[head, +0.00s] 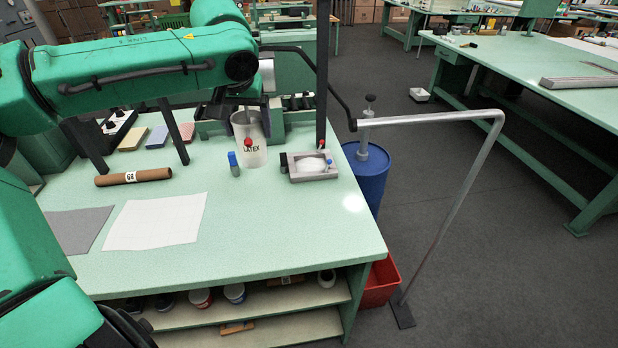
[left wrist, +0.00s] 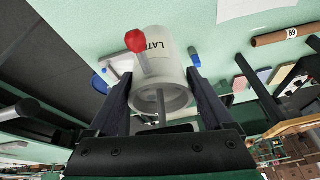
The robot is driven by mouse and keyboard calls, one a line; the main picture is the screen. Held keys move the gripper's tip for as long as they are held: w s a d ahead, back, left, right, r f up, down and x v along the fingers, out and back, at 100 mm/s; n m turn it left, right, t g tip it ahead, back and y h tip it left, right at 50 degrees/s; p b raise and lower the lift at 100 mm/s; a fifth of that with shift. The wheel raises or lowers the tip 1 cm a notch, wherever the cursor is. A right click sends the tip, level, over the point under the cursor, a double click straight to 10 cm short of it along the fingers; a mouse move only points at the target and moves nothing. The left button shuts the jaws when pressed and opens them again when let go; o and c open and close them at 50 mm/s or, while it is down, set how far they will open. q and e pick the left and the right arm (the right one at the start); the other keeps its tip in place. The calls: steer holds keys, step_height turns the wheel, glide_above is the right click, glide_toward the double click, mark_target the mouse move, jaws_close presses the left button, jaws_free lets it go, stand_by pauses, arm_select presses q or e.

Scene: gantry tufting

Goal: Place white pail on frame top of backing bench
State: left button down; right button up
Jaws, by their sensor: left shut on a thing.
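The white pail (head: 253,158), lettered LATEX with a red knob on its front side, is in the middle back of the head view, over the pale green bench top (head: 250,225). My left gripper (head: 243,108) comes down from above and is shut on the pail. In the left wrist view the two dark fingers flank the pail (left wrist: 165,75), whose open mouth faces the gripper. A grey rod shows at the mouth. I cannot tell whether the pail's base touches the bench. Dark upright posts (head: 322,75) and green frame parts stand at the bench's back. My right gripper is out of view.
A blue-capped bottle (head: 234,165) and a grey tray (head: 310,167) stand close to the pail. A cardboard roll (head: 133,177) and white sheet (head: 155,222) lie to the left. A blue drum (head: 366,180) and bent metal rail (head: 430,118) stand right of the bench. The bench's front right is clear.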

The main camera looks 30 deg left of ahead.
mark_target(245, 165)
arm_select(q)
steer(key=shift+w+d+r, duration=0.15)
steer(key=shift+w+d, duration=0.05)
steer(key=shift+w, duration=0.05)
steer(key=s+f, duration=0.1)
steer(key=f, duration=0.1)
steer(key=s+f, duration=0.3)
steer(key=shift+a+f, duration=0.1)
steer(key=shift+f, duration=0.25)
steer(key=f, duration=0.8)
steer(key=w+f, duration=0.1)
steer(key=f, duration=0.4)
steer(key=shift+w+f, duration=0.1)
steer(key=shift+w, duration=0.15)
jaws_free()
steer(key=shift+s, duration=0.1)
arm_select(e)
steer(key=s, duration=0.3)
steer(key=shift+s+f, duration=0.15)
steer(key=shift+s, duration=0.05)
arm_select(q)
steer(key=shift+s+r, duration=0.1)
steer(key=shift+r, duration=0.1)
